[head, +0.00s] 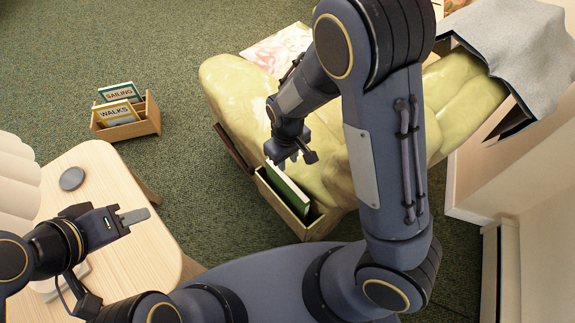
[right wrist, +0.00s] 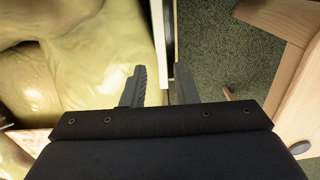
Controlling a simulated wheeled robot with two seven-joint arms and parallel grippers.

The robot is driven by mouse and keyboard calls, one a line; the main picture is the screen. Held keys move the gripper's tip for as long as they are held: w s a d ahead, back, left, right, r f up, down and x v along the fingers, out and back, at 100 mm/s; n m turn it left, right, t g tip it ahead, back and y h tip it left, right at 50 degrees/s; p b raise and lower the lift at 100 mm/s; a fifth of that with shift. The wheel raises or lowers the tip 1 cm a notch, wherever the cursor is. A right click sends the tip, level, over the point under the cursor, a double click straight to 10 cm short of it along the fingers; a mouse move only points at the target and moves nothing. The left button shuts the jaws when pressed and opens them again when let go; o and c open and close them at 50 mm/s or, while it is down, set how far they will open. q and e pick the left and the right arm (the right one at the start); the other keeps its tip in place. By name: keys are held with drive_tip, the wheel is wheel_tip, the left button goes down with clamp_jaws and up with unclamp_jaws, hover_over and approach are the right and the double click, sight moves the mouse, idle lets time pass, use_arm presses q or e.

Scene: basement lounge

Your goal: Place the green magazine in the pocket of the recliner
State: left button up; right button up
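The green magazine (head: 287,188) stands on edge inside the pocket (head: 283,211), a light wooden box on the near side of the yellow-green recliner (head: 235,90). Its upper edge shows above the pocket's rim. My right gripper (head: 288,162) is just above the magazine's far end. In the right wrist view its two fingers (right wrist: 160,88) are apart, on either side of thin upright edges beside the recliner; I cannot tell there which edge is the magazine. My left gripper (head: 135,216) is over the side table, seen edge-on, so its opening is unclear.
A wooden rack (head: 130,128) with the SAILING (head: 119,93) and WALKS (head: 115,113) magazines stands on the green carpet. The side table (head: 105,170) at left bears a dark disc (head: 72,178). A grey blanket (head: 525,45) drapes the recliner's back, near the wall.

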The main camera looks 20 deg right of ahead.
drive_tip(key=s+d+r+m+t+y, duration=0.1)
drive_tip(key=s+d+r+m+y, duration=0.15)
drive_tip(key=r, duration=0.45)
drive_tip(key=s+d+r+m+t+y, duration=0.1)
drive_tip(key=s+d+r+m+y, duration=0.2)
drive_tip(key=r, duration=0.5)
drive_tip(key=s+d+r+t+h, duration=0.1)
drive_tip(key=s+d+r, duration=0.1)
drive_tip(key=s, duration=0.3)
drive_tip(key=s+d+r+m+t, duration=0.1)
drive_tip(key=s+r+t, duration=0.1)
drive_tip(key=s, duration=0.3)
drive_tip(key=shift+s+d+r+t+h, duration=0.3)
drive_tip(key=shift+s+d+r+h, duration=0.1)
drive_tip(key=shift+r, duration=0.3)
wheel_tip(320, 180, up, 8)
drive_tip(key=p, duration=0.8)
drive_tip(key=shift+r, duration=0.2)
